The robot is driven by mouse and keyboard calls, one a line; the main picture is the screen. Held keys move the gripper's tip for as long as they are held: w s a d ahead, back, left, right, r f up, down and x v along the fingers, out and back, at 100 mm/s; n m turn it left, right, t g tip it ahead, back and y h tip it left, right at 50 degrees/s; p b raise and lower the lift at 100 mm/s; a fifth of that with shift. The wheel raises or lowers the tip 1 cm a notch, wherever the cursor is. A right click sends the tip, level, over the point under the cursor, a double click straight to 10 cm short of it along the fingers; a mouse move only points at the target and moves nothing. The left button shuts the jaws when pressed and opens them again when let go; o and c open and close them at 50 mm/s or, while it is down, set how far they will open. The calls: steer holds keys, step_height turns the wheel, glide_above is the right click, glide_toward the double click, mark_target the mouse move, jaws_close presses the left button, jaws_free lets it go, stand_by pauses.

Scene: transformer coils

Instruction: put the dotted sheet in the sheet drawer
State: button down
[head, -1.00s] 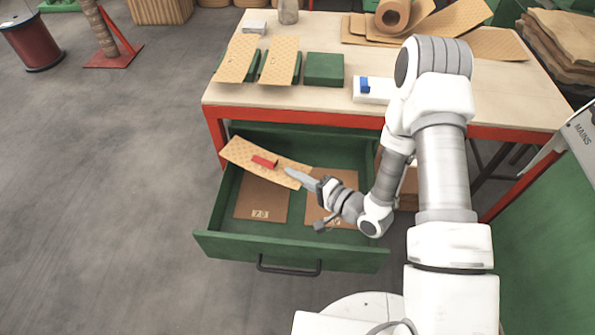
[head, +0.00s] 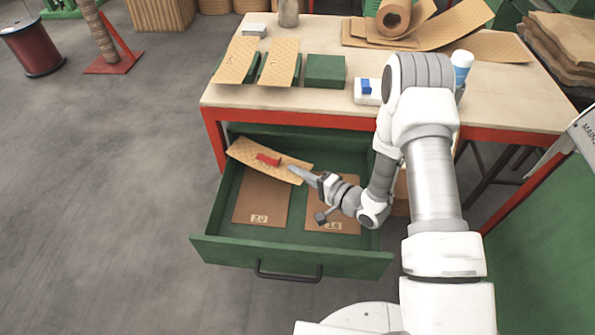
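The dotted sheet (head: 250,152) is a tan, patterned, slightly bent strip with a red piece (head: 268,160) on it. It is over the back left of the open green sheet drawer (head: 290,253), tilted, with its left end near the drawer's left wall. My gripper (head: 301,174) is at the sheet's right end and appears shut on it. The fingertip contact is small and partly hidden. Whether the sheet touches the drawer is not clear. Brown sheets lie on the drawer floor at left (head: 262,198) and right (head: 333,212), each with a number label.
Two tan patterned sheets (head: 236,60) (head: 282,62) lean on green blocks on the workbench (head: 430,110). A bare green block (head: 325,71), a white box with a blue part (head: 367,91) and a bottle (head: 461,68) stand there too. The bench's red edge overhangs the drawer's back.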

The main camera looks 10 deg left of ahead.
steer(key=shift+f, duration=0.25)
steer(key=c, duration=1.1)
jaws_free()
steer(key=shift+r, duration=0.1)
steer(key=shift+s+d+r+p, duration=0.1)
steer(key=shift+d+r+p, duration=0.05)
steer(key=shift+r+p, duration=0.45)
steer(key=p+v, duration=0.2)
steer(key=v, duration=0.9)
steer(key=shift+d, duration=0.3)
steer(key=shift+s+f, duration=0.1)
steer(key=shift+f, duration=0.05)
steer(key=o, duration=1.1)
